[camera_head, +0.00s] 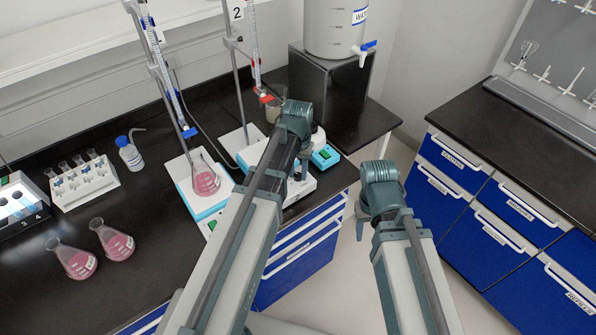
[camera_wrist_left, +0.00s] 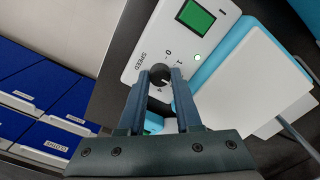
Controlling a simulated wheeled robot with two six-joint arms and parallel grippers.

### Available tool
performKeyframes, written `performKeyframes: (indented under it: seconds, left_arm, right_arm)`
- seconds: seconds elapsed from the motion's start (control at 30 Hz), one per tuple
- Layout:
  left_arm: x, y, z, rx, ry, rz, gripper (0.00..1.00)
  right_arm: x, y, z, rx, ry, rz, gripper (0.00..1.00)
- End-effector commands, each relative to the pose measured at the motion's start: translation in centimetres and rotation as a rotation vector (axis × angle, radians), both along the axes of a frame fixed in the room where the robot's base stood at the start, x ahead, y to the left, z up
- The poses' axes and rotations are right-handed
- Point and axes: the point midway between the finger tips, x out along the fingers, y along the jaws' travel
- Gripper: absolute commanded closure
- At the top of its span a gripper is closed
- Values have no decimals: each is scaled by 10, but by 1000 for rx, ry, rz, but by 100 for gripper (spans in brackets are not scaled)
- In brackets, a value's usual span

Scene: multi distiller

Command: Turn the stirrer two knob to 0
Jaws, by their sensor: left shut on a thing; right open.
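Stirrer two (camera_head: 246,154) stands on the black bench under the stand labelled 2. It is a white unit with a blue edge, partly hidden by my left arm. In the left wrist view its front panel shows a small green screen (camera_wrist_left: 197,17), a lit indicator and the word SPEED beside a dark round knob (camera_wrist_left: 159,73) with a dial marked 0 and 1. My left gripper (camera_wrist_left: 159,82) is shut on this knob, with one finger on each side. It also shows in the head view (camera_head: 298,172). My right gripper (camera_head: 361,228) hangs open and empty over the floor gap, its fingers barely visible.
A pink flask (camera_head: 206,182) stands on the stirrer to the left. Two more pink flasks (camera_head: 117,243) and a vial rack (camera_head: 84,184) stand further left. A water tank (camera_head: 335,28) sits on a black block behind. Blue drawers (camera_head: 455,160) stand right.

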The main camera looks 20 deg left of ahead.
Motion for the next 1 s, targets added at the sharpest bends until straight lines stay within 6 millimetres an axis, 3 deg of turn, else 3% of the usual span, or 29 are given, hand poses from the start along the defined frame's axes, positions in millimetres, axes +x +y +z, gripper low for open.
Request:
performKeyframes:
  seconds: [0.27, 1.0]
  left_arm:
    - [0, 0, 0, 0, 0, 183, 100]
    - [0, 0, 0, 0, 0, 885, 100]
  right_arm:
    - [0, 0, 0, 0, 0, 0, 50]
    - [0, 0, 0, 0, 0, 0, 50]
